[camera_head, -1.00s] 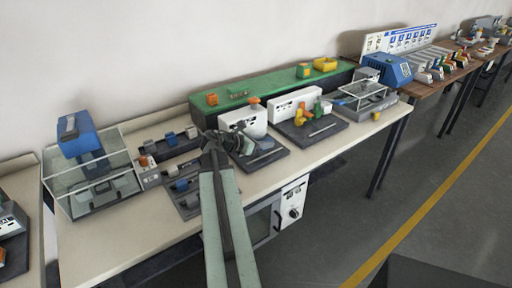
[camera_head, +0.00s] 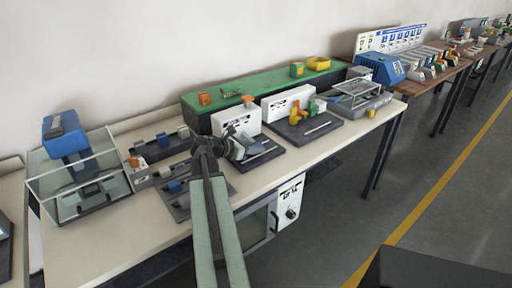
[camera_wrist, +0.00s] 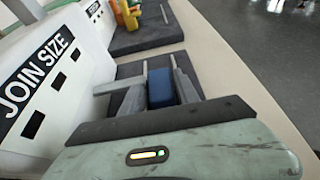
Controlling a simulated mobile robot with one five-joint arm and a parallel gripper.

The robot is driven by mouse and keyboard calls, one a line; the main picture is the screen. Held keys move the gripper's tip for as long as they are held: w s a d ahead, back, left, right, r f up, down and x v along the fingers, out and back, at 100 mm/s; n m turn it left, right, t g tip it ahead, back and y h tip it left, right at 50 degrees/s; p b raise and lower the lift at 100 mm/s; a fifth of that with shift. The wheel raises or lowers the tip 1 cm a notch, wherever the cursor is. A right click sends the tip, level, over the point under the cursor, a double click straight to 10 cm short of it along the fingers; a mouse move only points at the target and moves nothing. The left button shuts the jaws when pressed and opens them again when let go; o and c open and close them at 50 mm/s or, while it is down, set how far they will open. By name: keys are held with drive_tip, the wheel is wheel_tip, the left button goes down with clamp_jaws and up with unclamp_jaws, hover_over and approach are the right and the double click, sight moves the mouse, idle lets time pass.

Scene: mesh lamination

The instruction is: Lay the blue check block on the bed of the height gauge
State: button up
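The blue check block (camera_wrist: 160,88) sits between the two grey fingers of my gripper (camera_wrist: 158,86) in the wrist view, and the fingers look closed on it. In the head view my gripper (camera_head: 222,145) is at the dark base plate (camera_head: 262,157) before the left white panel, which reads "JOIN SIZE" in the wrist view (camera_wrist: 45,75). The block is not clear in the head view. I cannot tell for sure which fixture is the height gauge or whether the block touches anything below.
A dark tray (camera_head: 182,208) with several blocks lies left of my gripper. A glass-walled case with a blue device (camera_head: 66,135) stands further left. A second white panel (camera_head: 287,103) with yellow pieces is right. The front bench strip (camera_head: 305,160) is clear.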

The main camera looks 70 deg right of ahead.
drive_tip(key=shift+r+p, duration=0.3)
drive_tip(key=p+v, duration=0.4)
drive_tip(key=v, duration=0.6)
drive_tip(key=shift+w+a+r, duration=0.2)
drive_tip(key=shift+a, duration=0.05)
drive_tip(key=shift+w+a, duration=0.3)
drive_tip(key=shift+a, duration=0.2)
